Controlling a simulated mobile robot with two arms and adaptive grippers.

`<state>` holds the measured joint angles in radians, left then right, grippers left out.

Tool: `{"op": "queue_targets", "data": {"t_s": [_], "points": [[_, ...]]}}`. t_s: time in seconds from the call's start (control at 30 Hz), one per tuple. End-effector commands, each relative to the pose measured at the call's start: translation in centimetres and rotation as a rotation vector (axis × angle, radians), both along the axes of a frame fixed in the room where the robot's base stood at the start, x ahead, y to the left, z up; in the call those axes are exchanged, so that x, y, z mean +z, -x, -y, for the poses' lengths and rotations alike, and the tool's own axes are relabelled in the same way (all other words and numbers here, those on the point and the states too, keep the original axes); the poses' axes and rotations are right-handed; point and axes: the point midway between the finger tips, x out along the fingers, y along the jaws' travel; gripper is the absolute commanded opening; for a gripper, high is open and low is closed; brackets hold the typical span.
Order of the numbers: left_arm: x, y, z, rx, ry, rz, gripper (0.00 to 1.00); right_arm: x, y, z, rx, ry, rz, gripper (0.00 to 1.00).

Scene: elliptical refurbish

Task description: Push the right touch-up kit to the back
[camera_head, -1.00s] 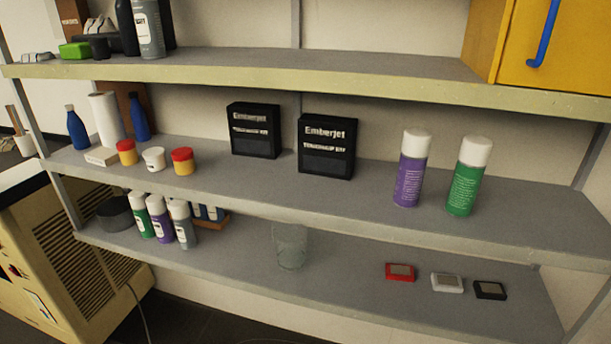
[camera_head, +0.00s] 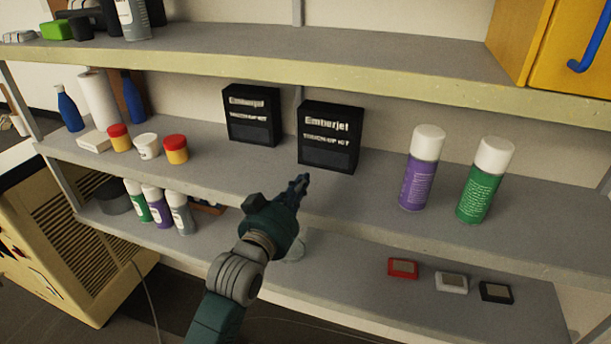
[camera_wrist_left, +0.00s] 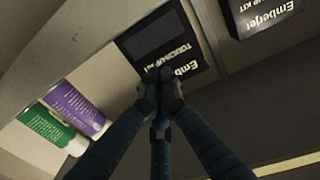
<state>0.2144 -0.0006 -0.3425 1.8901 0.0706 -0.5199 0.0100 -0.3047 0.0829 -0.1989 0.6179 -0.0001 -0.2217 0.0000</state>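The right touch-up kit (camera_head: 330,138) is a black box lettered "Emberjet Touch-up Kit", upright on the middle shelf. It also shows upside down in the left wrist view (camera_wrist_left: 140,42). The left touch-up kit (camera_head: 251,115) is a like box, standing to its left and a little farther back. My left gripper (camera_head: 303,180) is in front of and just below the right kit, over the shelf's front part. Its fingertips are together and hold nothing that I can see. In the left wrist view they overlap the kit's lettering; whether they touch it is unclear. My right gripper is not in view.
A purple spray can (camera_head: 420,168) and a green one (camera_head: 484,181) stand to the right of the kits. Small jars (camera_head: 147,146) stand to the left. The upper shelf's edge (camera_head: 300,72) overhangs. The shelf between the kits and jars is clear.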

Motion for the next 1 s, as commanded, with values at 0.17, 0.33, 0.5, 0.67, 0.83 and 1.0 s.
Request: {"op": "queue_targets", "data": {"t_s": [0.17, 0.33, 0.5, 0.67, 0.83, 1.0], "points": [[-0.2, -1.4, 0.6, 0.000, 0.001, 0.002, 0.00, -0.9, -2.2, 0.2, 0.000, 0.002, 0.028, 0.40], [-0.3, -3.7, 1.5, -0.001, 0.001, 0.002, 0.00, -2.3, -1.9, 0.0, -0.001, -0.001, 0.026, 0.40], [-0.1, -6.1, 2.4, -0.001, 0.000, 0.000, 0.00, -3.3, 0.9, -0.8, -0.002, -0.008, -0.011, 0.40], [-0.1, -7.8, 3.1, 0.000, -0.001, 0.000, 0.00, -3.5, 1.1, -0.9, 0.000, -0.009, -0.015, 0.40], [-0.1, -8.9, 3.5, 0.000, 0.000, 0.000, 0.00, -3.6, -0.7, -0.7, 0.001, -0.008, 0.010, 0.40], [-0.1, -9.2, 3.6, 0.000, 0.000, 0.000, 0.00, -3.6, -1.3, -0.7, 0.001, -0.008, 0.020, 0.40]]}}
